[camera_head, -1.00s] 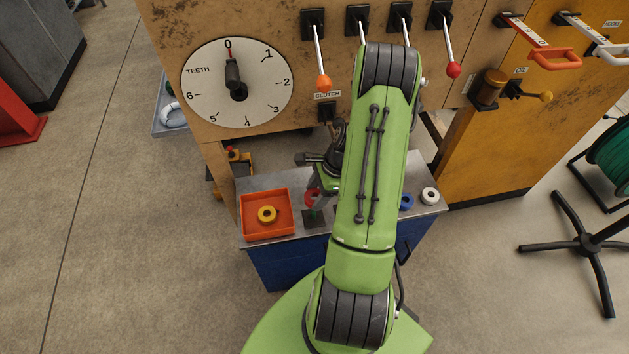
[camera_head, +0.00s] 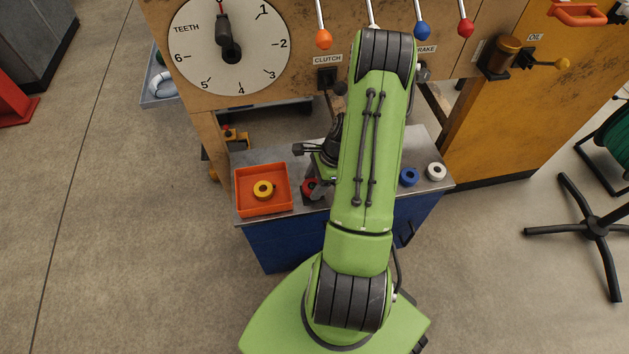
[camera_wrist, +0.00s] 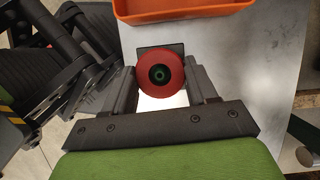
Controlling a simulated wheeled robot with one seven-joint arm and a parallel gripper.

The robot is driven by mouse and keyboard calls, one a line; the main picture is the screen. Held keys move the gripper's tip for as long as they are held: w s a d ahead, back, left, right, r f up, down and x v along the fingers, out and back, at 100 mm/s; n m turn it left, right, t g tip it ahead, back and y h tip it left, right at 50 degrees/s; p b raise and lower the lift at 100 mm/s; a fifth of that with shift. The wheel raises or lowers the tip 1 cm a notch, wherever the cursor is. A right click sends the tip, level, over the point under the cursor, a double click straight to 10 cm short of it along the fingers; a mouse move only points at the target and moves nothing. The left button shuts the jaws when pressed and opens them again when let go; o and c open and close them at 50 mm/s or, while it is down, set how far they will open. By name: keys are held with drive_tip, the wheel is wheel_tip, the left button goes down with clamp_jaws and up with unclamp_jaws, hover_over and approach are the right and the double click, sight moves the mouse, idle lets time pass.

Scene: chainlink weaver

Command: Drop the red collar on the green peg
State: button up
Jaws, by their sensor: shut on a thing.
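My gripper (camera_wrist: 161,76) is shut on the red collar (camera_wrist: 160,91), one finger on each side. In the wrist view the green peg (camera_wrist: 160,73) shows through the collar's hole, roughly centred, with its dark square base (camera_wrist: 147,50) behind. In the head view the red collar (camera_head: 308,188) sits low by the bench top, beside the orange tray, partly hidden by my gripper (camera_head: 312,187). The peg is hidden there. I cannot tell how far down the peg the collar is.
The orange tray (camera_head: 243,206) with a yellow collar (camera_head: 263,190) stands left of my gripper on the metal bench top (camera_head: 307,215). A blue collar (camera_head: 409,177) and a white collar (camera_head: 436,171) lie to the right. The lever panel (camera_head: 290,93) rises behind.

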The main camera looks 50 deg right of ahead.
drive_tip(key=o, duration=1.3)
drive_tip(key=shift+o, duration=0.2)
drive_tip(key=p+v, duration=0.5)
drive_tip(key=v, duration=1.1)
drive_tip(key=shift+s+f, duration=0.1)
